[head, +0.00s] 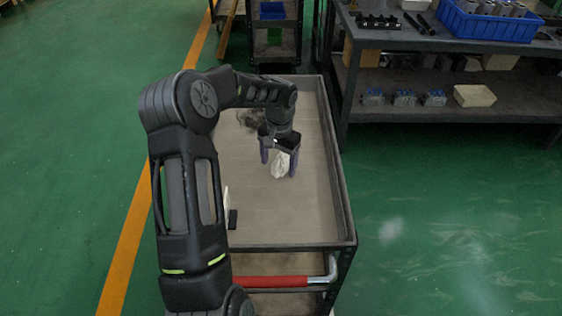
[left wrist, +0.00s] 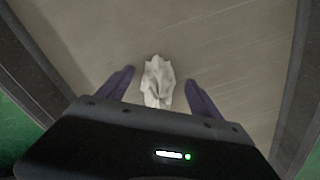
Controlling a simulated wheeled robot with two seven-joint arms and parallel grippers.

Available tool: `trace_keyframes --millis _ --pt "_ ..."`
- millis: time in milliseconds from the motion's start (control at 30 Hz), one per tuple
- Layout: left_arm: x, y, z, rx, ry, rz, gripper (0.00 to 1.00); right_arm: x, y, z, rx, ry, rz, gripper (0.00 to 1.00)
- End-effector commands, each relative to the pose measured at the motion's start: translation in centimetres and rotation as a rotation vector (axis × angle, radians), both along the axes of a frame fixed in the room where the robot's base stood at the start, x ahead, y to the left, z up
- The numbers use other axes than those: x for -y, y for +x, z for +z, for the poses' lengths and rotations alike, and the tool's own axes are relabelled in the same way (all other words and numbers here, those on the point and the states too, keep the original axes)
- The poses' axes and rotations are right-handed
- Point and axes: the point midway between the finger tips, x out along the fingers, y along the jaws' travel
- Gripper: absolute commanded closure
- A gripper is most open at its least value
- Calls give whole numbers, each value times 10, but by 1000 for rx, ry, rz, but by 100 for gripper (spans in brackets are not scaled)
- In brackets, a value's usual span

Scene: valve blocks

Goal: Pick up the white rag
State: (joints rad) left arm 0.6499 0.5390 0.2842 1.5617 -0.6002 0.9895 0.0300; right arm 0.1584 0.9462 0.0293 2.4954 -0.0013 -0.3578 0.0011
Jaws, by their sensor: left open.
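The white rag (head: 280,165) lies crumpled on the grey top of the cart (head: 300,218). In the left wrist view the rag (left wrist: 158,82) sits between the two fingers, with free space on both sides of it. My left gripper (head: 279,166) is open and points down over the rag, one finger to each side. I cannot tell how high the fingertips are above the cart top. My right gripper does not show.
The cart has raised dark rims and a red handle (head: 270,282) at its near end. A dark crumpled thing (head: 250,119) lies farther back on it. A dark flat item (head: 233,219) lies near the left rim. A shelf with a blue bin (head: 490,24) stands at right.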

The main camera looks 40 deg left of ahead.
Motion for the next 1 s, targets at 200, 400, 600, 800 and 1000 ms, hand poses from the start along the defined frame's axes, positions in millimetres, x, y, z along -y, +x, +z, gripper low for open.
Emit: trace_keyframes --millis 200,400,600,800,1000 --pt "0 0 -2 1 0 1 25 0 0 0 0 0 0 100" --pt "0 0 -1 1 0 1 25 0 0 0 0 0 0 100" --pt "0 0 -1 1 0 1 25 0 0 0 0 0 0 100" --pt "0 0 -1 1 0 1 41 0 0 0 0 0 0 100" --pt "0 0 -1 1 0 1 58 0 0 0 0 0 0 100"
